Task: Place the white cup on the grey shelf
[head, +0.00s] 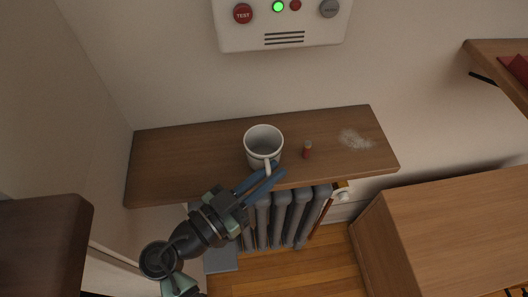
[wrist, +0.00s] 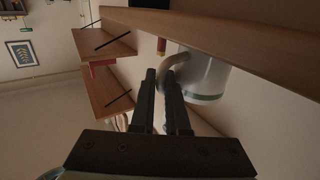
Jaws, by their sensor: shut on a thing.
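The white cup (head: 262,139) is upright at the front middle of a brown wooden shelf (head: 180,160) above a radiator. I cannot tell whether its base touches the board. My gripper (head: 272,173) reaches in from the front, its blue fingers shut on the cup's handle. The wrist view appears upside down. I see no shelf that is clearly grey; a grey flat surface (head: 221,260) shows low beside the radiator.
A small red item (head: 307,150) stands just right of the cup, and a pale powdery patch (head: 355,139) lies farther right. The shelf's left part is clear. The radiator (head: 280,215) is below. A control box (head: 283,25) hangs above, and a wooden cabinet (head: 460,215) stands at right.

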